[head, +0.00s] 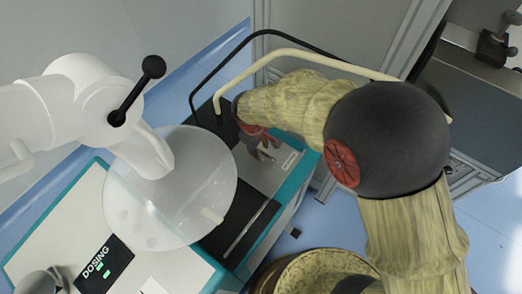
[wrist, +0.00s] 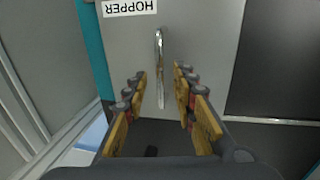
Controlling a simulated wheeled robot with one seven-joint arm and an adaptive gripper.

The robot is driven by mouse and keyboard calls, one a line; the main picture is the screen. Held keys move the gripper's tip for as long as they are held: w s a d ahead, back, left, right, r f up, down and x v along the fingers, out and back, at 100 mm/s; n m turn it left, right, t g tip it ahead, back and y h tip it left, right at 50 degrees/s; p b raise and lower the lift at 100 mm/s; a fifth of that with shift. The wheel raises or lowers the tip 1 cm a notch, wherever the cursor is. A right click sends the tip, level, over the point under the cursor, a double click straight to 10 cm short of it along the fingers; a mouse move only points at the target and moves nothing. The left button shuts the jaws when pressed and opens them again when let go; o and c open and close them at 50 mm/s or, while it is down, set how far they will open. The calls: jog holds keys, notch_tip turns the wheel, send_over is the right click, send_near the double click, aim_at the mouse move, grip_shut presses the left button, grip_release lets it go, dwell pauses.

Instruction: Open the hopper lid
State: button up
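The grey hopper lid (wrist: 210,35) fills the upper middle of the wrist view, with a white HOPPER label (wrist: 130,7) at its top left. A slim metal handle (wrist: 160,50) stands out from the lid. My gripper (wrist: 160,74) is open, with one finger on each side of the handle's lower part and gaps between. In the head view my gripper (head: 264,147) is over the grey lid (head: 266,180) on the teal-edged machine. My gripper and arm hide the handle there. The lid looks closed.
A dark panel with a thin metal bar (head: 246,230) lies beside the lid. A rounded rail (head: 300,52) arches behind my arm. A translucent dome (head: 170,188) and a DOSING station (head: 105,263) stand at left. Blue floor (head: 320,235) shows at lower right.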

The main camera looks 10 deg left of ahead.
jog(key=shift+f, duration=0.1)
jog(key=shift+c, duration=1.2)
jog(key=c, duration=0.4)
grip_shut()
